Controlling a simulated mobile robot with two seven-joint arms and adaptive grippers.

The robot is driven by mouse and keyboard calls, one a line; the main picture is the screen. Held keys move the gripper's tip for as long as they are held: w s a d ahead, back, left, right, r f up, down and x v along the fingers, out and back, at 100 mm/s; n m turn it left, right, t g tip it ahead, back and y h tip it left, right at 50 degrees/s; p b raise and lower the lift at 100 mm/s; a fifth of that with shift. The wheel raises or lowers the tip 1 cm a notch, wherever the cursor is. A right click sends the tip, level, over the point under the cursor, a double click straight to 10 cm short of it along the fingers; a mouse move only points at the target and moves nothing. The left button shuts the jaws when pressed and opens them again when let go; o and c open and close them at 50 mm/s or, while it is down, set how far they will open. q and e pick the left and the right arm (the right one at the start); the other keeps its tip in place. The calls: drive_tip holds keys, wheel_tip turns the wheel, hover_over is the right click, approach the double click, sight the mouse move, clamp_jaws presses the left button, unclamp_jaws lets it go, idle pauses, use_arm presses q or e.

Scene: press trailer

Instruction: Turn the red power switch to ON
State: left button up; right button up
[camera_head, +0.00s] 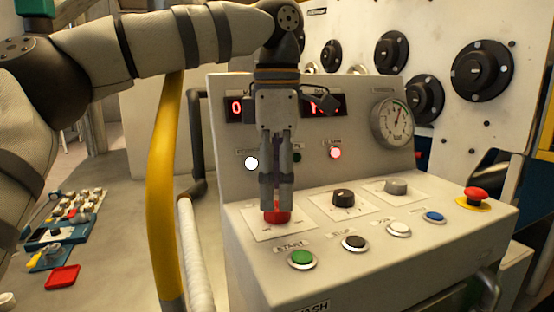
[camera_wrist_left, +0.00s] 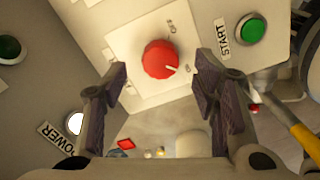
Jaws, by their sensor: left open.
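The red power switch (camera_head: 276,216) is a round knob on a pale plate on the sloped top of the control panel. In the wrist view the red knob (camera_wrist_left: 160,59) shows whole, with a white pointer line toward its lower right. My left gripper (camera_head: 277,205) points down over the knob, and in the head view its fingers partly cover it. In the wrist view the left gripper (camera_wrist_left: 162,85) has its fingers apart, one to each side of the knob's near edge, with nothing between the pads. Contact with the knob cannot be told. My right gripper is not in view.
Around the switch are a green START button (camera_head: 302,258), a black button (camera_head: 355,243), a black knob (camera_head: 343,197), a grey knob (camera_head: 396,187) and a red emergency button (camera_head: 476,195). A white lamp (camera_head: 251,163) glows beside POWER. A yellow post (camera_head: 166,190) stands left of the panel.

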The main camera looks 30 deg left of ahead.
sight(277, 206)
use_arm(q)
wheel_tip(277, 206, up, 9)
drive_tip(key=shift+r, duration=0.15)
idle(0.4)
